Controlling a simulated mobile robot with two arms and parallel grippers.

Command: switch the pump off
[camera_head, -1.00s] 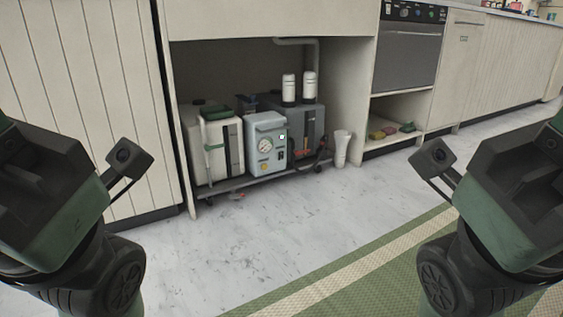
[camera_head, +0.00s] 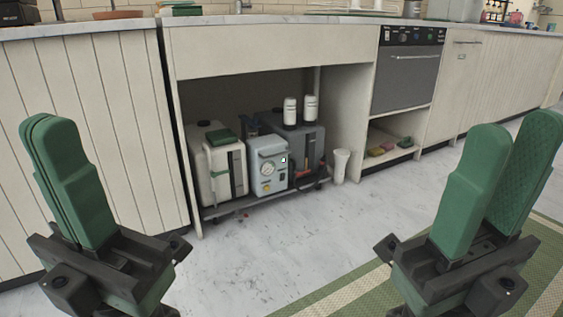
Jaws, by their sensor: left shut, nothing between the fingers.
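The pump unit, a pale blue-grey box (camera_head: 267,184) with a round gauge (camera_head: 268,168) on its front, stands in the open bay under the counter. A small light square (camera_head: 284,159) shows at its upper right; I cannot tell whether it is a switch or a lamp, nor any switch position. My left gripper (camera_head: 62,135) is shut and empty, fingers pointing up, well to the left of the pump and nearer to me. My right gripper (camera_head: 510,135) is empty with its green fingers apart, well to the right of the pump. Neither gripper touches the pump.
A cream canister (camera_head: 209,178) stands left of the pump, a dark grey tank (camera_head: 307,142) with white-capped bottles behind right. A low rack (camera_head: 245,208) carries them. White cups (camera_head: 340,166) stand to the right. The bay's side walls and top panel (camera_head: 265,50) frame the opening. The floor in front is clear.

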